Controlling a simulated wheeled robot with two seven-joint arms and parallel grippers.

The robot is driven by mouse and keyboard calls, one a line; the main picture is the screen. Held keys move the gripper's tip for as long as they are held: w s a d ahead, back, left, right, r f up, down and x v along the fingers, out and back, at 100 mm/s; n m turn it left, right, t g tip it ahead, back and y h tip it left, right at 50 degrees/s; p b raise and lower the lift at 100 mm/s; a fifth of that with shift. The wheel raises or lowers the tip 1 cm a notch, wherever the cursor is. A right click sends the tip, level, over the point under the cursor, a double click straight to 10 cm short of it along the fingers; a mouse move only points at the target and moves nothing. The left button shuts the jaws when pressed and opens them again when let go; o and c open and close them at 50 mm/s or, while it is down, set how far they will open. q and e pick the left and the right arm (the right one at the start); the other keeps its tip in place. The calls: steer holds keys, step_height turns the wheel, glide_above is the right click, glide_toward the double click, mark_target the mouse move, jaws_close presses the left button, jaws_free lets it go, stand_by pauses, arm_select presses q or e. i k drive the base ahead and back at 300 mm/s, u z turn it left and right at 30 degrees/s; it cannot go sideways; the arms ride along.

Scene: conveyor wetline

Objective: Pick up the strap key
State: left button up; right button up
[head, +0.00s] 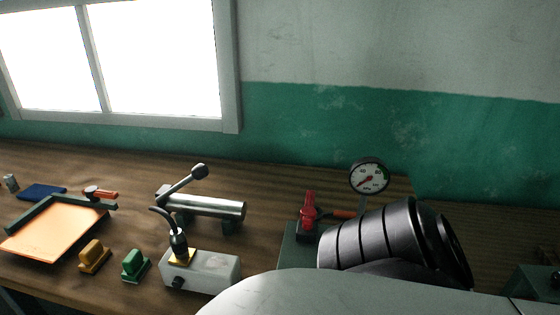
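No thing in the head view is plainly the strap key, and I cannot tell which of the small items it is. A small item with an orange-red handle (104,194) lies at the back edge of the orange tray. A grey box (201,271) on the bench carries a dark upright piece with a curved black loop (178,238) on a yellow base. Neither of my grippers shows. A pale arm link of mine with a black ringed joint crosses the lower right and hides part of the bench.
The wooden bench (268,180) holds an orange tray (55,232), a blue pad (43,192), yellow (94,256) and green (134,264) blocks, and a metal cylinder with a lever (210,207). A red-handled fitting (309,212) and a dial gauge (369,177) stand right of centre.

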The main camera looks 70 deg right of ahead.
mark_target(337, 214)
steer(key=u, duration=0.05)
steer(key=k, duration=1)
steer(key=z, duration=0.1)
